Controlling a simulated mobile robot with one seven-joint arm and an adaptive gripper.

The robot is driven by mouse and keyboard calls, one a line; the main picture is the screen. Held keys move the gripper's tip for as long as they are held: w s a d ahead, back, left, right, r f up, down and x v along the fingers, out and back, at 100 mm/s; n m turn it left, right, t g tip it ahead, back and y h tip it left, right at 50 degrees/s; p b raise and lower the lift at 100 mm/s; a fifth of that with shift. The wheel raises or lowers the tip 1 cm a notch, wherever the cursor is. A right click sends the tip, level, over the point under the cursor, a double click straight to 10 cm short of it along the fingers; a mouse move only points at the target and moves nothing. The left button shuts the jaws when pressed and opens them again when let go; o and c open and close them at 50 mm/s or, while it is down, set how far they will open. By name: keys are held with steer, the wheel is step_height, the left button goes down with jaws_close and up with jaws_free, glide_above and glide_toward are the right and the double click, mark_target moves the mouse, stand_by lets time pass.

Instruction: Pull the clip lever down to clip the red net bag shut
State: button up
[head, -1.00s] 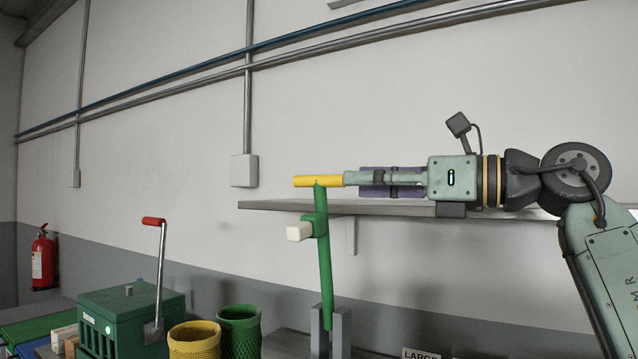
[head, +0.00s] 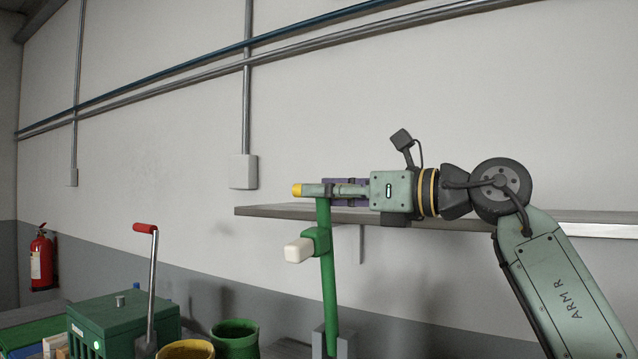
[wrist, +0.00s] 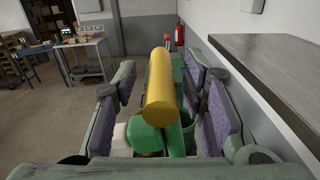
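A green lever post (head: 327,275) stands upright with a yellow crossbar handle (head: 297,190) on top and a white block (head: 298,250) on its side. My gripper (head: 318,190) is level with the handle and overlaps most of it in the head view. In the wrist view the yellow handle (wrist: 158,82) lies lengthwise between the two purple-padded fingers (wrist: 162,75), with a gap on each side. The gripper is open around it. The red net bag is not seen in either view.
A grey shelf (head: 450,215) runs along the wall behind and right of my gripper. Space left of the handle is clear.

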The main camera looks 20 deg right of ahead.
steer(key=shift+x, duration=0.85)
steer(key=shift+c, duration=0.3)
jaws_close()
